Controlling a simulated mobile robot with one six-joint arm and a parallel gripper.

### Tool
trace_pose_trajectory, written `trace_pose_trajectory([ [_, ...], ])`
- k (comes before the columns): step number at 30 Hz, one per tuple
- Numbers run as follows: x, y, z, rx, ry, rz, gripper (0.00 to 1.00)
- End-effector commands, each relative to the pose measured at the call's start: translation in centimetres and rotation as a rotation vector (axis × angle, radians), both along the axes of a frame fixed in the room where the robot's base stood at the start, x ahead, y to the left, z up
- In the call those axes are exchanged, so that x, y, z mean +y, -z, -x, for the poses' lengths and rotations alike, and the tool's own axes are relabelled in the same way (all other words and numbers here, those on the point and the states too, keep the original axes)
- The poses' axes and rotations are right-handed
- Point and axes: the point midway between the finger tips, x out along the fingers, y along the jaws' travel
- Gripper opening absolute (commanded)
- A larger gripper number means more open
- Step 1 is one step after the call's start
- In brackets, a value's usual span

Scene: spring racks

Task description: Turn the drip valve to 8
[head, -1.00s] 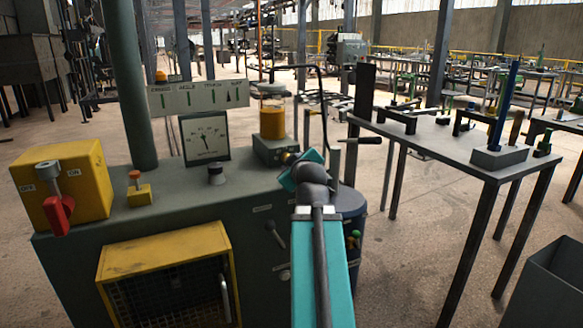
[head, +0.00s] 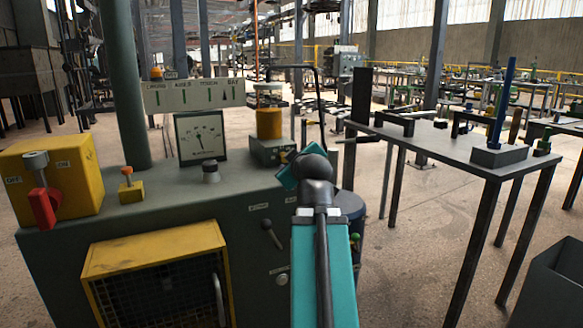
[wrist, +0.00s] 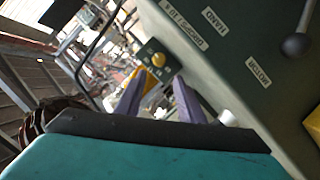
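A small dark green box (wrist: 170,68) with a yellow round knob (wrist: 158,58) and white marks around it shows in the wrist view, just beyond my fingertips; it looks like the drip valve, but I cannot read its numbers. In the head view an amber oil cup (head: 269,124) stands on a green box (head: 262,152) at the machine's back right corner. My gripper (wrist: 159,80) is open in the wrist view, with two grey-purple fingers apart and nothing between them. The knob appears in the gap, apart from the fingers. In the head view my arm hides the fingertips.

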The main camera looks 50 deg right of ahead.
Motion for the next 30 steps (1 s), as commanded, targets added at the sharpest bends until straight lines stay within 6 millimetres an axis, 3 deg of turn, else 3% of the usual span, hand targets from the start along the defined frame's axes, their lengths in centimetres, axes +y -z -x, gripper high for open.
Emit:
trace_pose_trajectory([
  [11,0.1,-0.1,0.1,0.0,0.0,0.0,0.35],
  [13,0.1,-0.1,0.1,0.001,0.0,0.001,0.45],
  [17,0.3,-0.2,-0.1,-0.005,-0.01,0.001,0.46],
  [30,3.5,-0.9,-2.8,-0.201,-0.177,-0.163,0.46],
])
